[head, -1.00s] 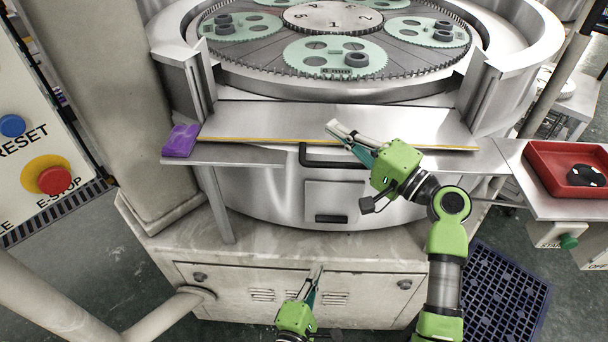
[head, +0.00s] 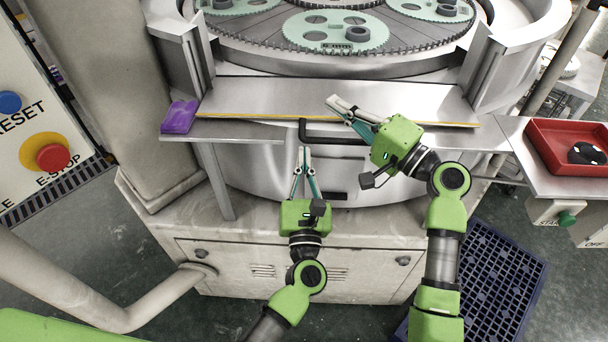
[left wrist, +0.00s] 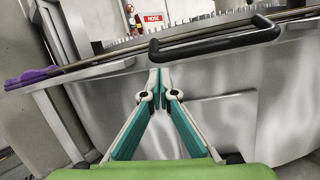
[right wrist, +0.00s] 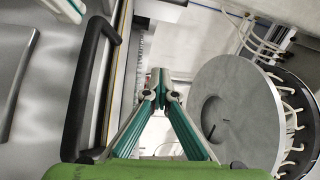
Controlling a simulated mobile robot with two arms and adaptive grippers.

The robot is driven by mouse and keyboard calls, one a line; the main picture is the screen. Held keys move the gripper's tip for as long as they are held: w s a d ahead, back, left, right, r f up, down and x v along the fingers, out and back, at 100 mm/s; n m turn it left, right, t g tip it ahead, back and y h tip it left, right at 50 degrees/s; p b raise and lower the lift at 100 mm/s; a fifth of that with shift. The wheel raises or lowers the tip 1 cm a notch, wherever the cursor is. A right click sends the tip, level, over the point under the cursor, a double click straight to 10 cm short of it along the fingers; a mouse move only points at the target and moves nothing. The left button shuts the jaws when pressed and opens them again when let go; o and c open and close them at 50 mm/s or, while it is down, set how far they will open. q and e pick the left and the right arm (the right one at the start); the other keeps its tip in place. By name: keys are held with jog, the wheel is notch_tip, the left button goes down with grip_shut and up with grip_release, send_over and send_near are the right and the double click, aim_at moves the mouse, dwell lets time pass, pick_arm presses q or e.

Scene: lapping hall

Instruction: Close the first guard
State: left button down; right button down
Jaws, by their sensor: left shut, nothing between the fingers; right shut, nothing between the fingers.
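The first guard (head: 250,98) is a grey metal panel with a yellow lower edge, lying low and folded outward across the front of the machine between two upright posts. Its black bar handle (head: 303,130) also shows large in the left wrist view (left wrist: 215,43) and at left in the right wrist view (right wrist: 86,90). My left gripper (head: 306,150) is shut and empty, its tips just below the handle's left end; contact cannot be told. My right gripper (head: 332,102) is shut and empty over the panel, covering part of the handle's right side in the head view.
A toothed lapping table (head: 270,48) with green carriers stands behind the guard. A purple cloth (head: 180,117) lies at the guard's left end. A red tray (head: 540,160) sits on a shelf at right. An E-stop panel (head: 20,120) stands at left.

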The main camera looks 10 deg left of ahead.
pick_arm(q)
jog(key=shift+x, duration=0.85)
jog(key=shift+r, duration=0.15)
jog(key=shift+r, duration=0.65)
pick_arm(e)
jog(key=c, duration=2.1)
grip_release()
